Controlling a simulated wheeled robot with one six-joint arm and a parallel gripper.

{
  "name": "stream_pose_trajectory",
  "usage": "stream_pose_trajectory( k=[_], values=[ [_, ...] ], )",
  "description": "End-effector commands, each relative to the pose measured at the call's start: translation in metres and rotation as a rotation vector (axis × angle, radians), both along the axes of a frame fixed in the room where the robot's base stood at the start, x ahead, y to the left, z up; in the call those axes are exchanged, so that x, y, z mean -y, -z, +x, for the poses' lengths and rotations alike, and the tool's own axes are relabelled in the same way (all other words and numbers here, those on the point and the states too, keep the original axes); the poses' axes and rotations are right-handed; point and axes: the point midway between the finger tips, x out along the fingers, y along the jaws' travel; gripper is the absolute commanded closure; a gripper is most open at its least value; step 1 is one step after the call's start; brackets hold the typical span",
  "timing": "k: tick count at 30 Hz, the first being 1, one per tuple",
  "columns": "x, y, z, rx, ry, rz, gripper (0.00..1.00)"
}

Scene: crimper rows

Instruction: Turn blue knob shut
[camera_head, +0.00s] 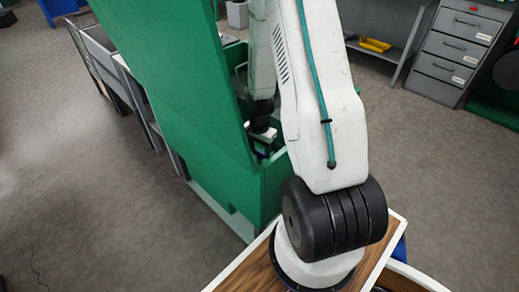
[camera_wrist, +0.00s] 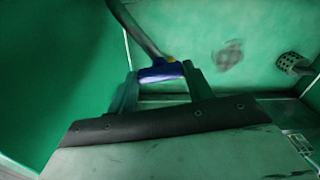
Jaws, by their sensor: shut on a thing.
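The blue knob (camera_wrist: 160,73) is a short blue bar in the upper middle of the wrist view. It sits at the end of a dark pipe, with a bit of yellow beside it. My gripper (camera_wrist: 158,80) has its two fingers at either end of the knob and is shut on it. In the head view my arm reaches down into the green cabinet (camera_head: 180,70). There the knob and fingertips are mostly hidden behind my arm and the cabinet wall.
Green walls stand close around the gripper in the wrist view. A perforated grey cylinder (camera_wrist: 294,63) sticks out at the right. Grey carts (camera_head: 100,45) stand left of the cabinet, and grey drawers (camera_head: 458,50) stand at the back right. The floor at the left is open.

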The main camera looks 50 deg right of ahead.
Motion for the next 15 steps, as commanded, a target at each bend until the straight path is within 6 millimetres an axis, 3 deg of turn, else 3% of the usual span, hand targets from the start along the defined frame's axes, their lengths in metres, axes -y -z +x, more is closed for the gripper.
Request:
stream_pose_trajectory(
  k=[15],
  values=[
    [0.0011, -0.0008, 0.0012, 0.003, 0.213, -0.002, 0.72]
  ],
)
